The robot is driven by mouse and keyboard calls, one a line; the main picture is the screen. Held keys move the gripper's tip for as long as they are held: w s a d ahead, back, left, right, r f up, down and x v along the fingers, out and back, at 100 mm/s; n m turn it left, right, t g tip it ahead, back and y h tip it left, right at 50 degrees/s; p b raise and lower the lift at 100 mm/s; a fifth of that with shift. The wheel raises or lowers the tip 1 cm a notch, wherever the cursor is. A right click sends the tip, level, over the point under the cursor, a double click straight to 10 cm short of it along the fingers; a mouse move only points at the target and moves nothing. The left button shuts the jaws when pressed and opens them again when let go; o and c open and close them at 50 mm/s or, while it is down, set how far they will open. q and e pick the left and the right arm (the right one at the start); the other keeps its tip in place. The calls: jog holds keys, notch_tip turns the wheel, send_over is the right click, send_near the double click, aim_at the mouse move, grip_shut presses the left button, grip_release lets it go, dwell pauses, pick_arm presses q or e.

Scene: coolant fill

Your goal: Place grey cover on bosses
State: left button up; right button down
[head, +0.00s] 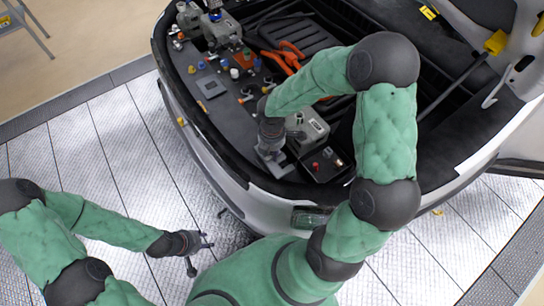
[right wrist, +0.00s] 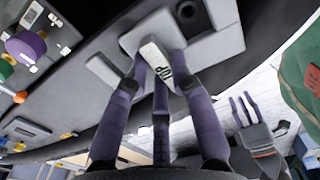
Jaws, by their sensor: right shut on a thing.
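My right gripper (head: 270,156) is over the front edge of the car's open bay. In the right wrist view its fingers (right wrist: 160,85) are shut on a light raised block with dark lettering. The block belongs to the grey cover (right wrist: 215,45), a flat plate with a dark round spot. The cover also shows under the gripper in the head view (head: 281,169). I cannot make out the bosses, or whether the cover touches anything below. My left gripper (head: 199,253) is empty, with fingers spread, over the floor left of the bumper; it also shows in the right wrist view (right wrist: 243,110).
A grey box unit (head: 308,127) stands close right of my right gripper. Orange-red cables (head: 287,55) and several coloured caps and fittings lie further back and left. A flat grey square (head: 210,87) sits on the dark deck. The tiled floor (head: 110,140) is clear.

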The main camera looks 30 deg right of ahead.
aim_at(272, 153)
jog(key=shift+f+b, duration=0.5)
jog(key=shift+f, duration=1.1)
jog(key=shift+f, duration=0.2)
jog(key=c, duration=1.1)
grip_release()
jog(key=shift+r, duration=0.15)
jog(key=shift+w+d+r, duration=0.1)
jog(key=shift+r, duration=0.25)
notch_tip(272, 153, up, 11)
jog(key=p, duration=0.3)
jog(key=shift+r, duration=0.2)
